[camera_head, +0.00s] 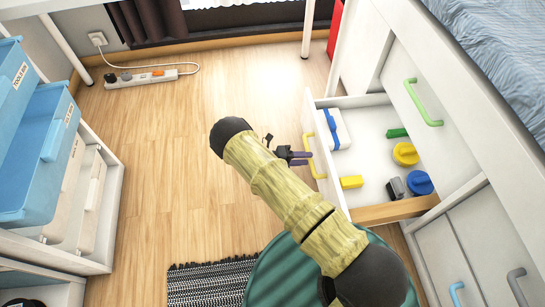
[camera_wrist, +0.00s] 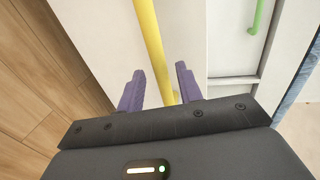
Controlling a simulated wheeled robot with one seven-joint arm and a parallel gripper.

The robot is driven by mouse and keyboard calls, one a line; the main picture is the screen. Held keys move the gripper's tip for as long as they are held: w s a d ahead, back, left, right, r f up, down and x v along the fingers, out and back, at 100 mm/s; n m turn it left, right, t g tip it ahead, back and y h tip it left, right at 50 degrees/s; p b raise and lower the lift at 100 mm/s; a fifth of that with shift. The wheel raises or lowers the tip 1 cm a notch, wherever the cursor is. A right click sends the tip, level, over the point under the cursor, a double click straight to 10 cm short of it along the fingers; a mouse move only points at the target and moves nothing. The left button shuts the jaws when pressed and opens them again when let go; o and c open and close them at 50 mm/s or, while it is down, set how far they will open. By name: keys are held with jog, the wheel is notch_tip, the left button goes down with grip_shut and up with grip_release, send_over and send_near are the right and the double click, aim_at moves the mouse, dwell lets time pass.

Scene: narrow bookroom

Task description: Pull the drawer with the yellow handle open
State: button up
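The drawer (camera_head: 366,165) with the yellow handle (camera_head: 320,175) stands pulled out from the white unit under the bed, and its inside shows. The yellow handle also shows in the wrist view (camera_wrist: 150,40), running down between the two purple fingers. My gripper (camera_head: 306,158) is at the handle, its fingers apart with a visible gap on both sides of the bar. In the wrist view my gripper (camera_wrist: 158,85) is open and not closed on the handle. Whether the fingertips reach past the bar is hard to tell.
The drawer holds a blue-and-white item (camera_head: 335,130), a yellow block (camera_head: 351,182) and several other small things. A green handle (camera_head: 423,104) is on a front beside it. Blue bins (camera_head: 45,150) stand at left, a power strip (camera_head: 141,78) at the back. The wooden floor between is clear.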

jog(key=p+v, duration=0.2)
jog(key=v, duration=1.2)
jog(key=shift+a+p, duration=0.15)
jog(key=shift+p, duration=0.15)
jog(key=shift+r, duration=0.1)
